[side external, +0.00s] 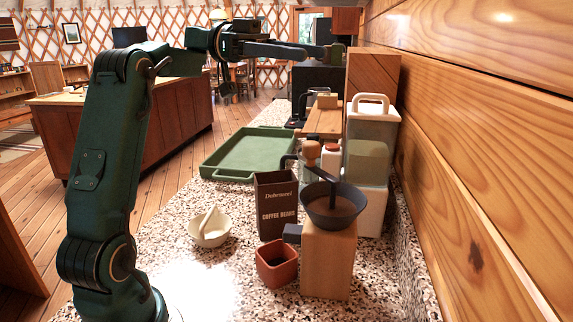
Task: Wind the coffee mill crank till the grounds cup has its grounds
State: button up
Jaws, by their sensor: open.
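The coffee mill (328,262) stands on the speckled counter with a pale wooden body and a dark hopper bowl (345,211) on top. Its crank rises from the bowl, and the round wooden knob (311,149) points up and left. A dark spout (292,233) juts from the mill's left side. The reddish square grounds cup (277,268) sits beside the mill, below the spout; its inside looks dark and I cannot tell what it holds. My gripper (318,49) is open and empty, high above and behind the mill, well apart from the crank.
A dark coffee beans tin (276,205) stands behind the cup. A white bowl (210,232) with a scoop is to the left. A green tray (250,152) lies farther back. White-lidded canisters (372,118) stand near the plank wall (480,140). The counter's front left is clear.

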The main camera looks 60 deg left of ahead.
jog(key=s+n+y, duration=0.2)
jog(key=s+y, duration=0.4)
jog(key=y, duration=0.8)
jog(key=shift+s, duration=0.4)
jog(key=shift+f, duration=0.1)
